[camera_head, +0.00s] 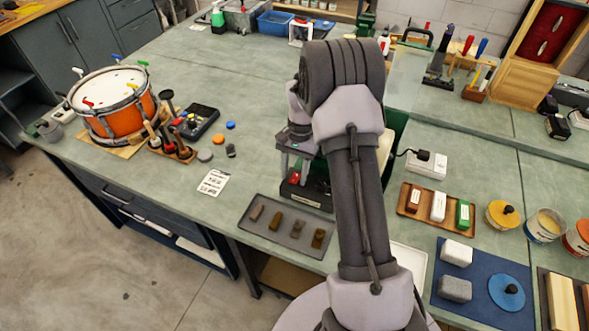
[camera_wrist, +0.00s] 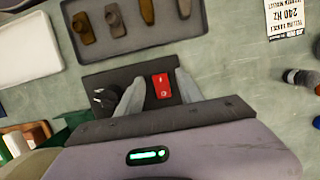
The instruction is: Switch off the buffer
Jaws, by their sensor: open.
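The buffer's black control base (camera_head: 308,195) stands on the bench behind my arm, with part of its green body (camera_head: 397,122) showing past the arm. The base carries a red rocker switch (camera_head: 294,178). Which side of the rocker is pressed, I cannot tell. My gripper (camera_head: 294,162) points down over the switch, open. In the wrist view its two fingers (camera_wrist: 158,80) straddle the switch; contact is not clear.
A grey tray with several small blocks (camera_head: 290,230) lies at the bench's front edge, close to the base. A paper card (camera_head: 214,182) lies to its left. A white power strip (camera_head: 427,165) and wooden tray (camera_head: 407,211) are to the right. The drum (camera_head: 112,103) is far left.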

